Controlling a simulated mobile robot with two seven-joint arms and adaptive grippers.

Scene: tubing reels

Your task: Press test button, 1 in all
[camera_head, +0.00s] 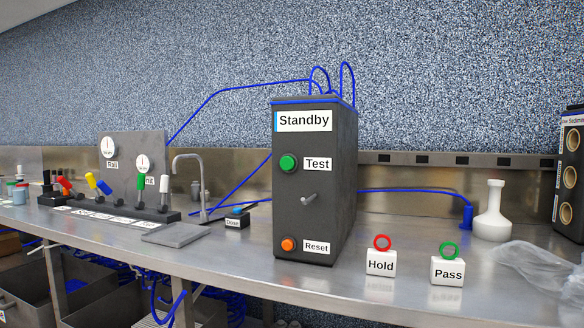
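A dark grey box (315,225) stands upright on the metal counter, with a "Standby" label (303,121) at its top. The green test button (288,163) is on its front face, left of the "Test" label (318,164). A small metal lever (310,199) sits below it. An orange reset button (288,245) is near the bottom, beside the "Reset" label (316,247). Nothing covers the green button. Neither of my grippers shows in the head view.
White blocks marked "Hold" (381,262) and "Pass" (447,270) stand right of the box on the counter (345,285). A white bottle (493,212) and clear plastic (540,268) are farther right. Left are a gauge panel (130,160), coloured valve levers and a faucet (203,185). Blue tubing runs behind.

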